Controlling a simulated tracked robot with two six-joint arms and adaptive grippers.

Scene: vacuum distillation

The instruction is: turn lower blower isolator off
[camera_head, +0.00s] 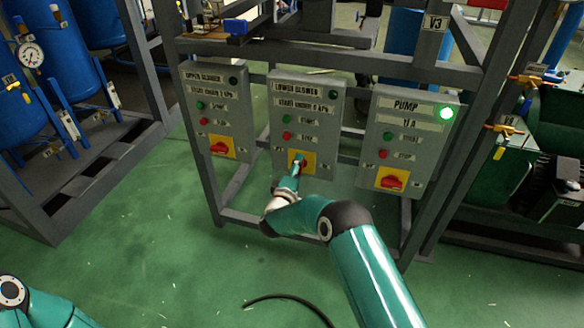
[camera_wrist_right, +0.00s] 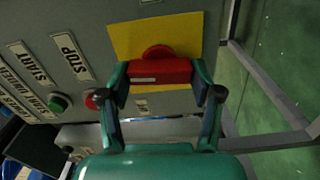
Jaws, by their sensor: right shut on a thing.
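The lower blower isolator is a red rotary handle (camera_wrist_right: 158,72) on a yellow plate (camera_wrist_right: 128,38), low on the middle grey control box (camera_head: 330,110). In the head view the yellow plate (camera_head: 309,158) is partly hidden by my right gripper (camera_head: 297,168). In the right wrist view the two fingers of my right gripper (camera_wrist_right: 161,88) are shut on the red handle, one at each end. My left gripper is not in view; only a piece of my left arm shows at the bottom left.
Green START (camera_wrist_right: 59,103) and red STOP (camera_wrist_right: 95,100) buttons sit near the handle. Grey frame posts flank the boxes. Green floor in front is mostly clear except a black cable (camera_head: 285,297).

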